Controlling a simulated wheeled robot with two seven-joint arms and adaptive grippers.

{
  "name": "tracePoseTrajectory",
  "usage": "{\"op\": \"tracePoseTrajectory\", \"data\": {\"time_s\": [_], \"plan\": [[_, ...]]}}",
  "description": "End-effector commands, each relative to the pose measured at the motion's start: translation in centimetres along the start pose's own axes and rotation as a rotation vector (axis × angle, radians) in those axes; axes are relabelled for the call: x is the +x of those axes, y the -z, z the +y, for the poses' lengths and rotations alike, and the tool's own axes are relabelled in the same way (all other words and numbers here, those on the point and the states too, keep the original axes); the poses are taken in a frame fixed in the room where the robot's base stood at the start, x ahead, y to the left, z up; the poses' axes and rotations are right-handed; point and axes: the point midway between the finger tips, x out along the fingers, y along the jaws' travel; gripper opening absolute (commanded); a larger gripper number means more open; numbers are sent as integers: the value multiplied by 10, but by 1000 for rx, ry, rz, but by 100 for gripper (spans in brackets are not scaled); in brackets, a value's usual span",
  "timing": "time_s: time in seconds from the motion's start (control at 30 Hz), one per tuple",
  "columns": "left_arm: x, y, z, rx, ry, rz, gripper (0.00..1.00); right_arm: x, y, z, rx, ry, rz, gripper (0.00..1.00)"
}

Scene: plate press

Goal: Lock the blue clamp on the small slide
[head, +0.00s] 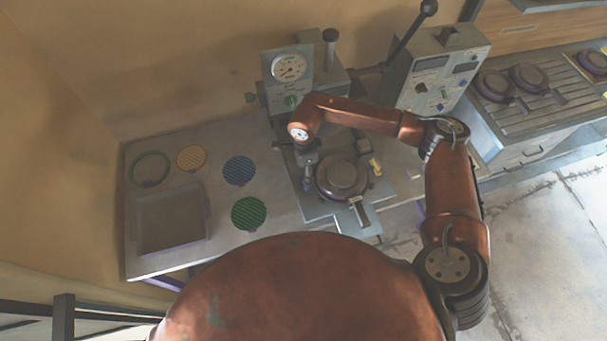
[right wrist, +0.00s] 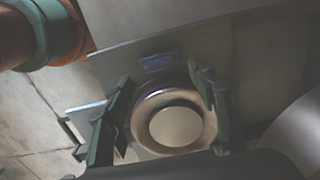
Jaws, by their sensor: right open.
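My right gripper (head: 307,184) points down beside the left edge of the press's round dark plate (head: 342,176) in the head view. In the right wrist view its two green fingers are spread apart, and the gripper (right wrist: 160,80) is open with nothing visibly held. A small blue piece (right wrist: 158,62) lies beyond the fingertips; I cannot tell if it is the blue clamp. A pale round ring (right wrist: 172,120) shows between the fingers. In the head view the blue clamp cannot be made out. A yellow clamp-like part (head: 375,165) sits right of the plate. My left gripper is not in view.
The press column with a gauge (head: 290,66) stands behind the plate. A control box (head: 432,75) with a lever is to its right. Left on the bench are an empty tray (head: 208,221), a green ring (head: 149,154) and several patterned discs, including a green one (head: 248,213).

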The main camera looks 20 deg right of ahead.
Motion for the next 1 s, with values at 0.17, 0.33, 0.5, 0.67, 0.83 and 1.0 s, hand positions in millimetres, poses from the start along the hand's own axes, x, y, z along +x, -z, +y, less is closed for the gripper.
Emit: {"op": "tracePoseTrajectory", "data": {"time_s": [0.17,0.33,0.5,0.67,0.83,1.0], "plan": [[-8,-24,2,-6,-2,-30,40,29,3,3,8,-5,0,52],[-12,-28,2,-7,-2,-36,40,52,3,2,7,-3,0,52],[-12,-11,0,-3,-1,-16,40,62,2,1,5,-1,0,52],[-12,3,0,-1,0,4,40,64,2,1,4,-1,1,52],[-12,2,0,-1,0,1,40,63,2,1,3,-1,1,47],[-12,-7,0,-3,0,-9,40,63,1,1,2,-1,0,36]]}}
